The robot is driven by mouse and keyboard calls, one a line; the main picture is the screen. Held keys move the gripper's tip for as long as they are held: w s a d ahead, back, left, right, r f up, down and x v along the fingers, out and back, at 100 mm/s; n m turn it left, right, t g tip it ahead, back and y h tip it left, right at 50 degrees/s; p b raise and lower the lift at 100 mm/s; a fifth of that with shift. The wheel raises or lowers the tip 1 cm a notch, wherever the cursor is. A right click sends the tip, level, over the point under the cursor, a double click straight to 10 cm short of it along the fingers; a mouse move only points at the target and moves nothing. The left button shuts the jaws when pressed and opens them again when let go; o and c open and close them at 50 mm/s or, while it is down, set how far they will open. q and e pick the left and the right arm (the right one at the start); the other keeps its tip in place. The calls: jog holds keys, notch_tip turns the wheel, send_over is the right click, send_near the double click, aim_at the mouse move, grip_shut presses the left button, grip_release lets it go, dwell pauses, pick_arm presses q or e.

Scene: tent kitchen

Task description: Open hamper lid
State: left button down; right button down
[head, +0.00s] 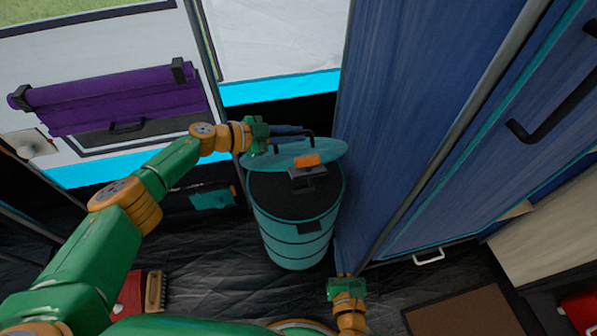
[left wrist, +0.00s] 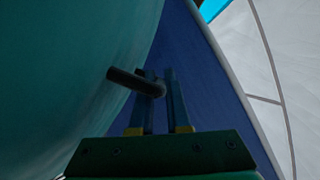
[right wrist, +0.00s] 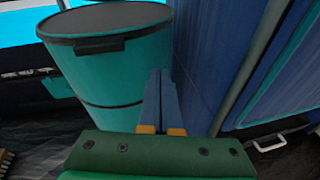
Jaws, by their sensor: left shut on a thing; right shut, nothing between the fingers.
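The teal hamper (head: 293,240) stands on the dark floor beside the blue panel. Its round top (head: 285,200) looks dark, and the teal lid (head: 270,158) is raised and tilted above its far side. My left gripper (head: 302,131) is at the lid's far side, shut on the dark lid handle (head: 311,146). In the left wrist view the handle bar (left wrist: 128,80) passes between the fingers, with the lid's teal surface on the left. My right gripper (head: 342,276) is shut and empty, low in front of the hamper; its fingers (right wrist: 162,75) point toward the hamper (right wrist: 120,75).
A tall blue panel (head: 420,110) rises close on the hamper's right. A purple roll (head: 115,98) hangs on the left wall. A brush (head: 155,291) and a red object (head: 132,293) lie at the lower left. A brown mat (head: 465,312) lies at the lower right.

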jog(key=a+r+n+t+y, duration=0.3)
jog(key=a+r+n+y, duration=0.1)
jog(key=a+r, duration=0.45)
jog(key=w+a+r, duration=0.1)
jog(key=w+r, duration=0.1)
jog(key=w, duration=0.3)
jog(key=w+a+r, duration=0.1)
jog(key=w+r, duration=0.2)
jog(key=w, duration=0.3)
jog(key=shift+w+a+r+m, duration=0.2)
jog(key=shift+a+r+m, duration=0.1)
jog(key=shift+a, duration=0.05)
